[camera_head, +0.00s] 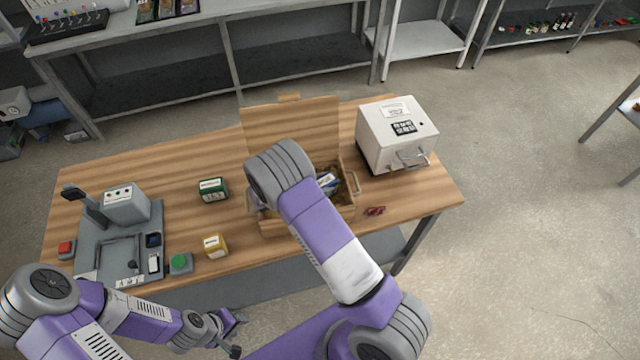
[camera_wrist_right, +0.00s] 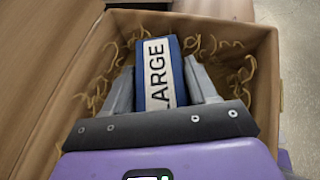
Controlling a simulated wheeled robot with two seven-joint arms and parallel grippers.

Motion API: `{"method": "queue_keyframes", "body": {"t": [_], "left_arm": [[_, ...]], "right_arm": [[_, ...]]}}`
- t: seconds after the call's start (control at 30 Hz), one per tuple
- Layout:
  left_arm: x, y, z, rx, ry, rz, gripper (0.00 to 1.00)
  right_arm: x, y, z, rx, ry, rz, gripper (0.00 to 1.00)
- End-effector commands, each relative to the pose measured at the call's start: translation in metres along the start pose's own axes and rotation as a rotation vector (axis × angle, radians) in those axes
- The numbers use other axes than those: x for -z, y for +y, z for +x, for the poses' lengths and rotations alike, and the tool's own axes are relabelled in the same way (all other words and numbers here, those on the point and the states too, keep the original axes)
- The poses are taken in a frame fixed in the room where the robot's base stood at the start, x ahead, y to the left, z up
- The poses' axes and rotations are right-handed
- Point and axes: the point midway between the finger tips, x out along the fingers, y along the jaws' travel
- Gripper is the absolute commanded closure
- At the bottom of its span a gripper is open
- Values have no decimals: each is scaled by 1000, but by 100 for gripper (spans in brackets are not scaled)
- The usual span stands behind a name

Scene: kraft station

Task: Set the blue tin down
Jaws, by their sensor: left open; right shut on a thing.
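The blue tin (camera_wrist_right: 157,62) has a white label reading LARGE. My right gripper (camera_wrist_right: 162,85) is shut on it, one finger on each side. In the right wrist view the tin is inside the walls of an open wooden box (camera_wrist_right: 262,85) with curly shavings. I cannot tell whether it touches the bottom. In the head view the tin (camera_head: 327,181) shows partly beside my right arm, which hides the right gripper. My left gripper (camera_head: 236,335) is open and empty, in front of the table's near edge.
On the wooden table (camera_head: 330,120) stand a green tin (camera_head: 212,190), a yellow tin (camera_head: 215,245), a white keypad box (camera_head: 395,135) and a grey device (camera_head: 127,206) at left. A small red item (camera_head: 375,211) lies right of the wooden box. The box's lid (camera_head: 290,125) stands open behind it.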

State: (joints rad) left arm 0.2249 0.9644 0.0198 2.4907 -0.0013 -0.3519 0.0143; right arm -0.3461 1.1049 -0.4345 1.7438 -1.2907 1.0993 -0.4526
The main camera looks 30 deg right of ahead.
Motion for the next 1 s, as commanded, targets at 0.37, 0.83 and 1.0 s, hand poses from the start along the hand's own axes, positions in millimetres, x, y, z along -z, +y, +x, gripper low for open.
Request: {"method": "queue_keyframes", "body": {"t": [0.37,0.83,1.0], "left_arm": [[0,-1,3,0,0,0,57],[0,0,-1,0,0,0,57],[0,-1,3,0,0,0,57]], "right_arm": [[2,0,1,0,0,0,27],[-2,1,-4,-2,0,1,17],[0,1,-35,-5,2,2,17]]}}
